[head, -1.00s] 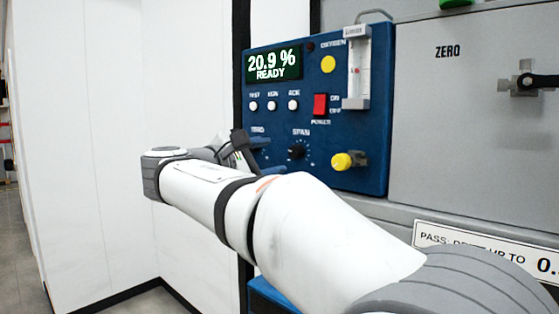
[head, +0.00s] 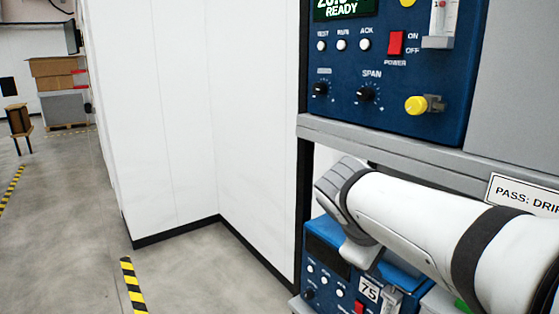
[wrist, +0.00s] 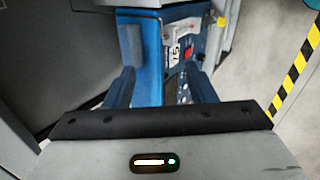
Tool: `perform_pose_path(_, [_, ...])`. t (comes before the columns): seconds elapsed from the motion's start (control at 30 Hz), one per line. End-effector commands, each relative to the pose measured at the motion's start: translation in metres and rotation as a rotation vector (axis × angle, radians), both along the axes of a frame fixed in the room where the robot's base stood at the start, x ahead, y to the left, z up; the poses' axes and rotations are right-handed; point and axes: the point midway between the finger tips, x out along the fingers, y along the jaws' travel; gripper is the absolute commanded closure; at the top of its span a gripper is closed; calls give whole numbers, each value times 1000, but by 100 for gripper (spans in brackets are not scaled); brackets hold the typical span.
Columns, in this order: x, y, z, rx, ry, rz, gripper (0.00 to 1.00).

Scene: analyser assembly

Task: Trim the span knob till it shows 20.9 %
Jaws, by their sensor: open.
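The span knob (head: 366,94) is a black knob under the SPAN label on the blue analyser panel (head: 430,75) in the head view. Nothing touches it. The green display (head: 345,9) above shows READY; its number is cut off by the top edge, so I cannot read it fully. My gripper (wrist: 160,80) shows in the wrist view with its two fingers apart and nothing held between them. It is well below the knob, over the lower blue unit. In the head view my arm hangs below the panel and the gripper cannot be made out.
A second blue unit (head: 322,262) with a 75 label (head: 369,290) sits under the grey shelf edge (head: 400,148), close to my arm. A yellow knob (head: 416,105) and red power switch (head: 395,43) are near the span knob. Open floor (head: 190,275) lies left.

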Motion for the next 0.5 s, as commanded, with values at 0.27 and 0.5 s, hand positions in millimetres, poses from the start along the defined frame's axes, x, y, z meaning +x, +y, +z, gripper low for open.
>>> perform_pose_path(0.27, [-90,24,-98,560,-54,-433,50])
perform_pose_path(0.5, [-107,37,-119,711,-82,-581,50])
